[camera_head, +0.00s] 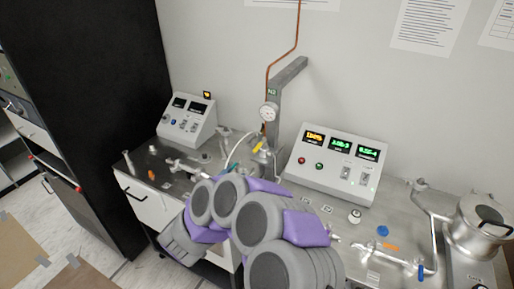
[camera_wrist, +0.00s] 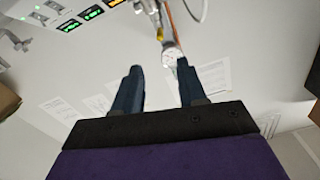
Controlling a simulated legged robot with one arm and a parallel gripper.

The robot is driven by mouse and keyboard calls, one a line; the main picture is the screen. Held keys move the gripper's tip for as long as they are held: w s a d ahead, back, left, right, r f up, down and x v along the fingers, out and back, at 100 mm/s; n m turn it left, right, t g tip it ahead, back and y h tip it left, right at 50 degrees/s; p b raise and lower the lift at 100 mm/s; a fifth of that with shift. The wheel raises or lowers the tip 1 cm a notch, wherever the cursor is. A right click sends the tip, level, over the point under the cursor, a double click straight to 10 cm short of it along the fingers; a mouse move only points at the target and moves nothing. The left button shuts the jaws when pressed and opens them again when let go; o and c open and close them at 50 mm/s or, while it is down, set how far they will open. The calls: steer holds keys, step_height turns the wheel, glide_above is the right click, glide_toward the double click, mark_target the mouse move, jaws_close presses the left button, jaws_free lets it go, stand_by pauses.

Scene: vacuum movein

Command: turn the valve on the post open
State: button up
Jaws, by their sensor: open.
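A grey metal post (camera_head: 286,88) stands at the back of the bench against the wall. A yellow valve handle (camera_head: 258,147) sits low at the post, below a round white gauge (camera_head: 269,112). In the wrist view, which looks turned over, the yellow handle (camera_wrist: 160,34) and the gauge (camera_wrist: 173,51) show beyond my fingertips. My gripper (camera_wrist: 158,67) is open, with nothing between its two dark fingers. The handle lies apart from the fingers. In the head view I cannot make out the fingers, and my purple and grey arm covers part of the bench.
A console with lit displays (camera_head: 338,163) stands right of the post, and a smaller console (camera_head: 187,118) stands left. A copper tube (camera_head: 297,30) runs up the wall. A metal pot (camera_head: 482,222) and piping stand at the far right. A black cabinet (camera_head: 105,90) stands at the left.

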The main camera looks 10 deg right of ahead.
mark_target(260, 144)
steer(key=b+x, duration=0.2)
steer(key=x, duration=1.5)
steer(key=shift+c, duration=0.3)
jaws_close()
